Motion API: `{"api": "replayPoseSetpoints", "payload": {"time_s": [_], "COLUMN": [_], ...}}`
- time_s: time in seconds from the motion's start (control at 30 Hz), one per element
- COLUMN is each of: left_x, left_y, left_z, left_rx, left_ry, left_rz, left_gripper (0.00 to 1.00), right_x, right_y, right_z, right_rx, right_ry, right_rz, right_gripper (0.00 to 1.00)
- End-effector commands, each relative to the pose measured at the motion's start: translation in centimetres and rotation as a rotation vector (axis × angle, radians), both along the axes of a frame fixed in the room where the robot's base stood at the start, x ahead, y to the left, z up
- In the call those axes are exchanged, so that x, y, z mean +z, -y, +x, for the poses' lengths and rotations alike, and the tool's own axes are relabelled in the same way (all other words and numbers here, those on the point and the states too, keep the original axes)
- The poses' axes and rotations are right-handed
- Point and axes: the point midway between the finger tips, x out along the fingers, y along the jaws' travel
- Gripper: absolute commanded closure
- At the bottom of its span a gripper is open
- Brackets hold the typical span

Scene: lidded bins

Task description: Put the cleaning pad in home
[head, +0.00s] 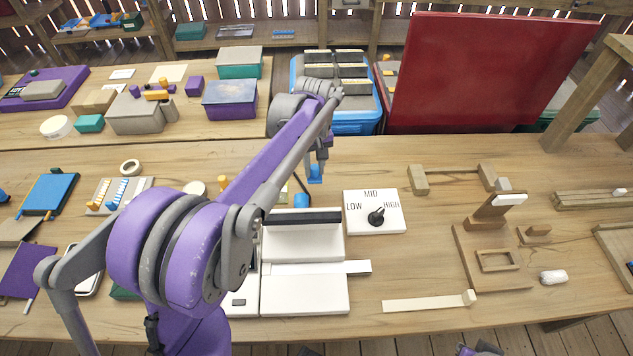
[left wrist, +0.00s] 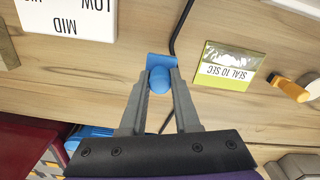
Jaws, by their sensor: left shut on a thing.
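My left gripper (head: 317,163) is shut on a small blue piece (head: 315,175) above the table, behind the white sealing device (head: 305,292). In the left wrist view the gripper (left wrist: 158,88) has its two grey fingers around the piece's rounded blue part, and a flat blue part (left wrist: 162,60) shows past the fingertips. This blue piece may be the cleaning pad; I cannot be sure. No place marked as home can be read.
A white LOW-MID-HIGH dial plate (head: 391,222) lies right of the device. A SEAL 10 SEC card (left wrist: 228,66) and a black cable (left wrist: 181,28) are near the gripper. A blue bin (head: 352,127) and a large upright red panel (head: 470,75) stand behind. A wooden stand (head: 470,262) is at right.

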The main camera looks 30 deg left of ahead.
Motion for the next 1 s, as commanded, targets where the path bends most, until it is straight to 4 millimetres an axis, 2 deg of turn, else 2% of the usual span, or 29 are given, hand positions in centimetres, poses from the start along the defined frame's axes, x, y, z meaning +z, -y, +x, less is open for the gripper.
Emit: {"api": "replayPoseSetpoints", "payload": {"time_s": [0.03,0.27,0.47,0.83,0.87,1.0], "left_x": [-0.9,-2.7,-5.4,-5.9,-5.9,-5.9], "left_y": [0.0,0.0,0.0,0.0,0.0,0.0], "left_z": [0.0,0.0,0.0,0.0,0.0,0.0], "left_rx": [0.0,0.0,0.0,0.0,0.0,0.0], "left_ry": [0.0,0.0,0.0,0.0,0.0,0.0], "left_rz": [0.0,0.0,0.0,0.0,0.0,0.0], "left_gripper": [1.0,1.0,1.0,1.0,0.68,0.43], "right_x": [-0.1,-0.3,-0.6,-0.8,-0.9,-0.8], "right_y": [0.0,0.0,0.0,0.0,0.0,0.0], "right_z": [0.0,0.0,0.0,0.0,-0.1,0.0], "right_rx": [0.0,0.0,0.0,0.0,0.0,0.0], "right_ry": [0.0,-0.001,-0.002,-0.002,-0.002,-0.002], "right_rz": [0.0,0.0,0.0,0.0,0.0,0.0], "right_gripper": [1.0,1.0,1.0,1.0,1.0,1.0]}}
